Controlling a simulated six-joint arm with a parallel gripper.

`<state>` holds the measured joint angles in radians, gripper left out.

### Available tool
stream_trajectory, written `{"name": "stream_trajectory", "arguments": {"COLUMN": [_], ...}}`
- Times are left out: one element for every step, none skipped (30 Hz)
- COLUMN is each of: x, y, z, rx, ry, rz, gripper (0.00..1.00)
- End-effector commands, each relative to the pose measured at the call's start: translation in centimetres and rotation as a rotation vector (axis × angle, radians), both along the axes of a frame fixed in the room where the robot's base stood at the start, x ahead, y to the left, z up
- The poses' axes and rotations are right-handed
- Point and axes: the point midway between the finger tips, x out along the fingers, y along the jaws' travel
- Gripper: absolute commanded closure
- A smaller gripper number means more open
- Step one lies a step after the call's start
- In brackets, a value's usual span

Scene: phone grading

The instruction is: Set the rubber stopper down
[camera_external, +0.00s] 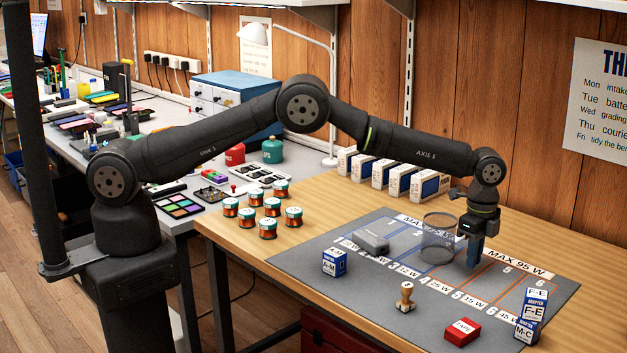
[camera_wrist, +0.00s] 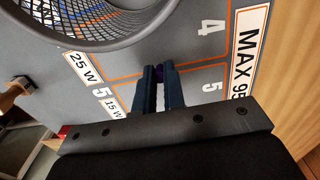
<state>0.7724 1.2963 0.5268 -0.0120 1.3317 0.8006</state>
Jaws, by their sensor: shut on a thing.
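My gripper (camera_external: 473,264) points down over the right part of the grey mat (camera_external: 300,268), just right of the mesh cup (camera_external: 437,243). In the wrist view the two fingers (camera_wrist: 162,82) are close together with a small dark purple piece (camera_wrist: 160,73) between their tips. I take it to be the rubber stopper; most of it is hidden by the fingers. In the external view I cannot make it out. The fingertips are near the mat's surface, by the space marked 5; I cannot tell whether the stopper touches the mat.
The mesh cup stands close beside my gripper. A grey box (camera_external: 371,240), a blue cube (camera_external: 334,262), a wooden stamp (camera_external: 405,297), a red tape box (camera_external: 462,332) and stacked adapter boxes (camera_external: 531,314) stand around the mat. Several copper-coloured spools (camera_external: 268,228) stand at left.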

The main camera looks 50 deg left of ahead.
Motion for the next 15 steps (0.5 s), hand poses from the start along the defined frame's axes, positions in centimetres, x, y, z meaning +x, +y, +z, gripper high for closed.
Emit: {"name": "stream_trajectory", "arguments": {"x": [-0.02,0.00,0.00,0.02,0.02,0.01,0.01,0.00,0.00,-0.01,-0.01,-0.01,-0.01,-0.01,-0.01], "y": [0.00,-0.02,-0.04,-0.05,-0.05,-0.05,-0.04,-0.04,-0.04,-0.04,-0.04,-0.03,-0.04,-0.04,-0.04], "z": [-0.60,-0.76,-0.85,-0.84,-0.80,-0.80,-0.80,-0.80,-0.82,-0.88,-0.97,-1.11,-1.20,-1.14,-1.13], "rx": [0.000,-0.001,-0.001,-0.002,-0.002,-0.002,-0.001,-0.001,-0.001,-0.001,-0.001,-0.001,-0.001,-0.001,-0.001], "ry": [0.000,-0.001,-0.002,-0.002,-0.002,-0.002,-0.002,-0.002,-0.002,-0.002,-0.002,-0.001,-0.001,-0.002,-0.002], "rz": [0.000,0.000,0.000,0.000,0.000,0.000,0.000,0.000,0.000,0.000,0.000,0.000,0.000,0.000,0.000], "gripper": [1.00,1.00,1.00,1.00,1.00,1.00,1.00,1.00,1.00,1.00,1.00,1.00,1.00,0.84,0.77]}}
